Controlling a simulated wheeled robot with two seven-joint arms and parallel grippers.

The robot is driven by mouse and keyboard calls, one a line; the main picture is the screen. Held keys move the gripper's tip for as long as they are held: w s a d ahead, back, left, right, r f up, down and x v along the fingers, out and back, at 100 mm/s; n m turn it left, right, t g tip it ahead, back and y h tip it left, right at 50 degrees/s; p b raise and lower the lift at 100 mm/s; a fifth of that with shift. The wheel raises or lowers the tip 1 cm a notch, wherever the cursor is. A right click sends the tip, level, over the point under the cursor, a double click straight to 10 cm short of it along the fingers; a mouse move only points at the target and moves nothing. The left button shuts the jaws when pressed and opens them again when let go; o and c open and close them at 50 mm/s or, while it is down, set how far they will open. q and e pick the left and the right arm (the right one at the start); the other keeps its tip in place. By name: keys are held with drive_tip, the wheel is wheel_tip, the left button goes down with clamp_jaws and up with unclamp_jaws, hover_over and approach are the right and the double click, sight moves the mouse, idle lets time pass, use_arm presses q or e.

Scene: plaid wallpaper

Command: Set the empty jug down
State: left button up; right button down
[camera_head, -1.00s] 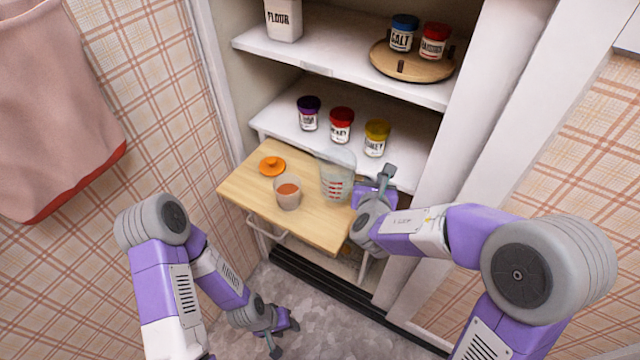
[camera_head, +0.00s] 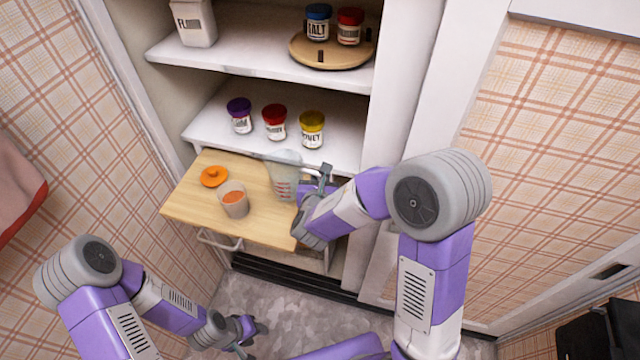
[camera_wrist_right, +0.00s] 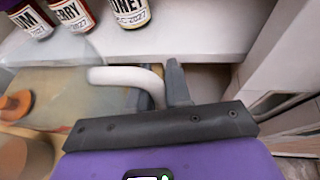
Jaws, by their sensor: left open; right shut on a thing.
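The clear jug (camera_head: 286,182) with red markings is upright at the right back of the wooden pull-out board (camera_head: 190,200). I cannot tell whether its base touches the board. It looks empty. My right gripper (camera_head: 322,180) is shut on the jug's handle at the jug's right side. In the right wrist view the pale handle (camera_wrist_right: 125,77) runs to the gripper's fingers, with the clear jug body (camera_wrist_right: 65,88) at left. My left gripper (camera_head: 253,336) is open and empty, low over the floor in front of the board.
Several jars stand on shelves behind, including a yellow-lidded one (camera_head: 312,130). The board's front area is clear. A white cabinet post (camera_head: 395,110) is at right.

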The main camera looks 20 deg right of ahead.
drive_tip(key=shift+f, duration=0.6)
drive_tip(key=shift+f, duration=0.15)
drive_tip(key=c, duration=1.1)
unclamp_jaws()
drive_tip(key=shift+o, duration=0.2)
